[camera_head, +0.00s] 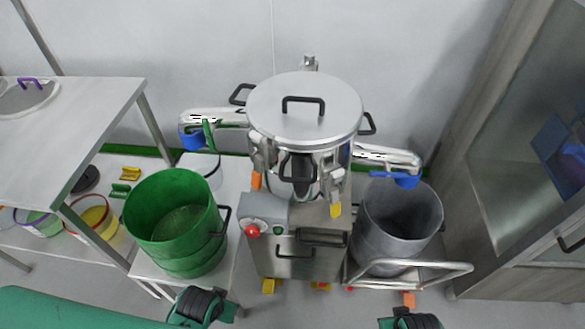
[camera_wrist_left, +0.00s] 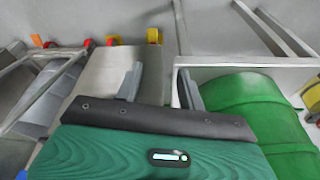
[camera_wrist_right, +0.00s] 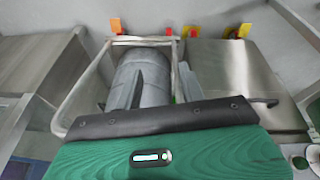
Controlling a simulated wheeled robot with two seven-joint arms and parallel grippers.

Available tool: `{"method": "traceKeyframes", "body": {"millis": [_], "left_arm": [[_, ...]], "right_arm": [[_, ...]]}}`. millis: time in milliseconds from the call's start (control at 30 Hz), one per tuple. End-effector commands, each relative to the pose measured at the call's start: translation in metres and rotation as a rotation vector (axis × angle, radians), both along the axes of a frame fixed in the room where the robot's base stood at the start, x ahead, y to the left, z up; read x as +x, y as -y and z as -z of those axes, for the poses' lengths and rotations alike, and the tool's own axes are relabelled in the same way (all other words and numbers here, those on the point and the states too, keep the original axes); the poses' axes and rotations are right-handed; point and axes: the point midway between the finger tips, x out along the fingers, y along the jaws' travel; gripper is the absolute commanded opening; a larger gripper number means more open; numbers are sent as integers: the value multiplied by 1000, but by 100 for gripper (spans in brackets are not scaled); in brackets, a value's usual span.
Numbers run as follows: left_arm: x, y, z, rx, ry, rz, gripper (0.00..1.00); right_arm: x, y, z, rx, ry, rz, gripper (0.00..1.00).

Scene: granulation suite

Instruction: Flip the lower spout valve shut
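A steel machine with a round lidded bowl (camera_head: 305,112) stands in the middle of the head view. A left spout (camera_head: 225,116) with a green lever (camera_head: 207,130) and blue end sticks out over a green drum (camera_head: 172,222). A right spout (camera_head: 385,154), with a blue end (camera_head: 398,180), sits lower in the picture over a grey drum (camera_head: 398,225). My left gripper (camera_wrist_left: 160,82) is open and empty, low in front of the green drum. My right gripper (camera_wrist_right: 162,84) is open and empty, in front of the grey drum. Neither touches a spout.
The grey drum stands on a trolley with a rail (camera_head: 425,272). The green drum stands on a low white stand (camera_head: 150,268). A control box with a red button (camera_head: 252,230) is on the machine's front. A shelf table (camera_head: 75,125) is at left, a glass-fronted cabinet (camera_head: 520,180) at right.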

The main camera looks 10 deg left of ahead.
Motion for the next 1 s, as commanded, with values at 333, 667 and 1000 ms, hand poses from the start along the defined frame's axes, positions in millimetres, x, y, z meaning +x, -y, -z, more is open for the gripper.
{"method": "traceKeyframes", "body": {"millis": [333, 667, 1000], "left_arm": [[-3, 2, -1, -5, 2, -3, 39], [-13, 7, 103, -11, -48, 1, 39], [-36, 9, 180, -15, -79, 4, 39]], "right_arm": [[72, 30, -87, -295, 352, -119, 40], [173, 19, -151, -788, 806, -476, 40], [218, -34, -171, -1125, 1054, -872, 40]]}}
